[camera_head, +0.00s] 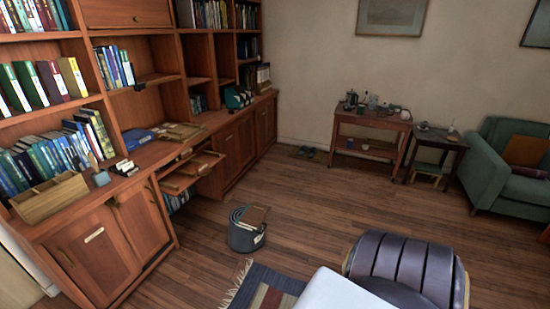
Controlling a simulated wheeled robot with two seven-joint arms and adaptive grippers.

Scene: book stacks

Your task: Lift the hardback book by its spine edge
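Neither of my grippers shows in the head view. Many upright books stand on the wooden bookcase at left, including a row of blue and green books (45,160) at counter height. A row of dark green and other books (38,83) stands on the shelf above. I cannot tell which of these is the hardback book of the task.
A wooden organiser box (50,197) sits on the counter's near end. A drawer (190,171) stands pulled out. A grey basket (247,230) and a dark armchair (405,270) stand on the floor. Side tables (370,120) and a green armchair (505,165) are far right. Open floor lies between.

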